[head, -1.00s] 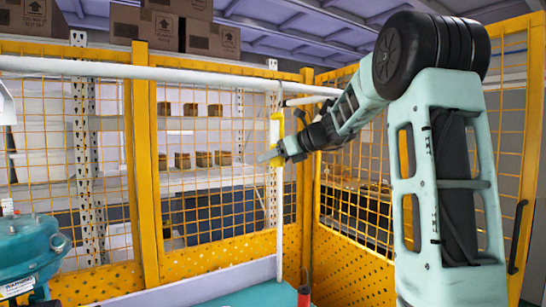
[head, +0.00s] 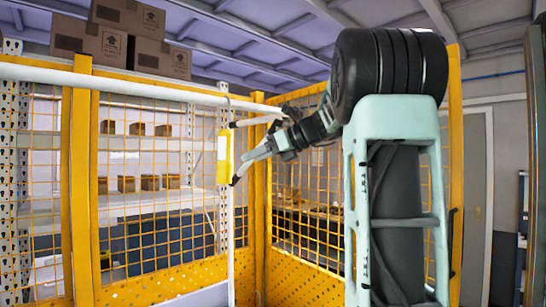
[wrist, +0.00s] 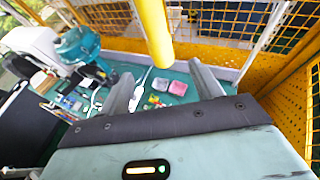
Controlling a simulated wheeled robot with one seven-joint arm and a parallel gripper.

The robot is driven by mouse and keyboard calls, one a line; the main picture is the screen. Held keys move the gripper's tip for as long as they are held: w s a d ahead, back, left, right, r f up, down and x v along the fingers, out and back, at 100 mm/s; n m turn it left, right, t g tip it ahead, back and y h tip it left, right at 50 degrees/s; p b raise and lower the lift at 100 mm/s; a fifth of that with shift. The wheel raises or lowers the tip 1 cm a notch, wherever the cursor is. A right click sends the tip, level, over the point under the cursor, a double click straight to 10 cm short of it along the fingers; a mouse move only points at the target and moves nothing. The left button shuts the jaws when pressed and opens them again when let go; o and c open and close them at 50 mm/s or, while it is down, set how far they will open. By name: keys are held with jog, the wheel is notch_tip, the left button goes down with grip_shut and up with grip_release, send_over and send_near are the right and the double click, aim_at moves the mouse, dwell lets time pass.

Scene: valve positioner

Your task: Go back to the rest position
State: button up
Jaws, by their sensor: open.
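My gripper (head: 240,152) is open, with its two pale fingers spread apart. In the wrist view the fingers (wrist: 170,84) are apart with nothing gripped. A yellow bar (wrist: 153,30) shows beyond and above the gap between them; I cannot tell its exact distance. My arm is raised and reaches leftward from the right side of the head view.
A yellow mesh fence (head: 85,200) stands close behind my gripper, with a white rail (head: 110,83) across it. The wrist view shows a teal valve device (wrist: 82,47) and a teal bench (wrist: 175,88) with small items below. Cardboard boxes (head: 125,35) sit high behind the fence.

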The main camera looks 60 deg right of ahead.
jog(key=shift+b+v, duration=0.4)
jog(key=shift+v, duration=1.95)
jog(key=w+a+f+n+g+y+b, duration=0.1)
jog(key=w+a+f+n+g+y, duration=0.2)
jog(key=a+f, duration=0.45)
jog(key=w+a+f+n+g+b, duration=0.1)
jog(key=w+a+f+n+g, duration=0.1)
jog(key=w+a+f+n, duration=0.55)
jog(key=s+a+f+n+g, duration=0.25)
jog(key=a+f, duration=0.25)
jog(key=a, duration=0.3)
jog(key=s+a+f+n+g, duration=0.2)
jog(key=a+f+n, duration=0.25)
jog(key=a, duration=0.35)
jog(key=s+a+f+n+g+h+b, duration=0.1)
jog(key=s+a+f+n+g+h, duration=0.1)
jog(key=s+a+f+n, duration=0.6)
jog(key=s+a+f+n+g+h+b, duration=0.1)
jog(key=s+a+f+n+h+b, duration=0.1)
jog(key=s+a+f+n, duration=0.6)
jog(key=s+f+n+h, duration=0.1)
jog(key=s+f+n, duration=0.3)
jog(key=s+n, duration=0.2)
jog(key=shift+a+n+g, duration=0.35)
jog(key=shift+n, duration=0.5)
